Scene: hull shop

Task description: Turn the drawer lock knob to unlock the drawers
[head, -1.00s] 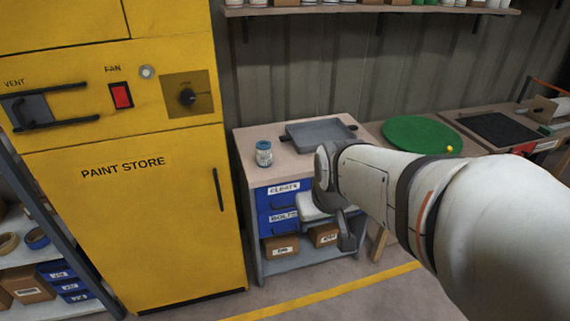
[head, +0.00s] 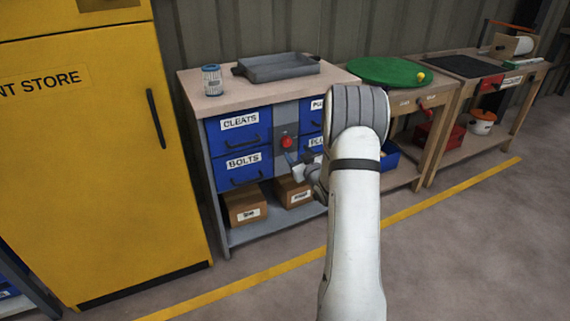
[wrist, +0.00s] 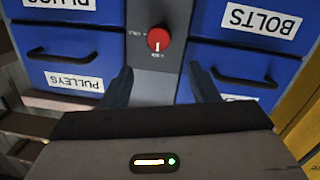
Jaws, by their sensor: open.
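The red round drawer lock knob (head: 286,142) sits on a grey panel between the blue drawer columns. In the wrist view, which is upside down, the knob (wrist: 158,39) shows a white mark pointing down the picture. Small labels to its left and below are too small to read surely. The drawers marked CLEATS (head: 239,132) and BOLTS (head: 245,169) are shut. The right-hand drawers are partly hidden by my arm. My gripper (wrist: 163,80) is open and empty, its fingers apart, short of the knob and not touching it. It also shows in the head view (head: 291,158).
A grey tray (head: 278,68) and a blue-and-white jar (head: 212,80) stand on the bench top. Cardboard boxes (head: 246,205) lie on the lower shelf. A yellow paint cabinet (head: 100,170) stands left. A green disc (head: 385,71) lies on the right bench. The front floor is open.

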